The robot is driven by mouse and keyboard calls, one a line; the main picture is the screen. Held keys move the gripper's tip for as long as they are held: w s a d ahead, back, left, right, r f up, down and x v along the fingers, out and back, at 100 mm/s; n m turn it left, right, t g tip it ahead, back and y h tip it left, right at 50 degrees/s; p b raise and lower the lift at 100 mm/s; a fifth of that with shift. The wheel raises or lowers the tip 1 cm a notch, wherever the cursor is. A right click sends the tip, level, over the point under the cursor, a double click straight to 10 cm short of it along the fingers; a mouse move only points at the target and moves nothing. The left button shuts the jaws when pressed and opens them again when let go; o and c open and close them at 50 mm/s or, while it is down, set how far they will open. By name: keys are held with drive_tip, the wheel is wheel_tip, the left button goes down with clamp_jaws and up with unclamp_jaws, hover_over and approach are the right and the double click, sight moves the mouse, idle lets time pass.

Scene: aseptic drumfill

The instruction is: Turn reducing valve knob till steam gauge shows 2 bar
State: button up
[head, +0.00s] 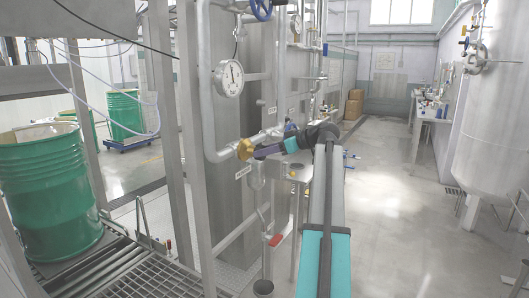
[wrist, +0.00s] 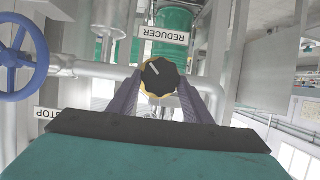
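The reducing valve knob (wrist: 160,76) is black with a white pointer line and a brass-yellow rim in the wrist view. A label reading REDUCER (wrist: 165,36) appears upside down beside it. In the head view the brass body of the reducing valve (head: 245,149) sits on the pipe. My gripper (wrist: 160,92) has its two purple fingers on either side of the knob; whether they touch it is unclear. In the head view my gripper (head: 258,151) reaches left to the valve. The white round steam gauge (head: 230,79) is above the valve; its needle points roughly upward, its numbers too small to read.
Pipes and a steel column surround the valve. A red-handled lever (head: 277,239) hangs below. A green drum (head: 50,190) stands left; open floor (head: 390,200) lies right.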

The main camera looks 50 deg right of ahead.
drive_tip(key=shift+c, duration=1.2)
drive_tip(key=shift+d+m+y+p, duration=0.15)
drive_tip(key=shift+m+y+p, duration=0.15)
drive_tip(key=shift+m+y, duration=0.55)
drive_tip(key=o, duration=1.1)
drive_tip(key=shift+c, duration=0.2)
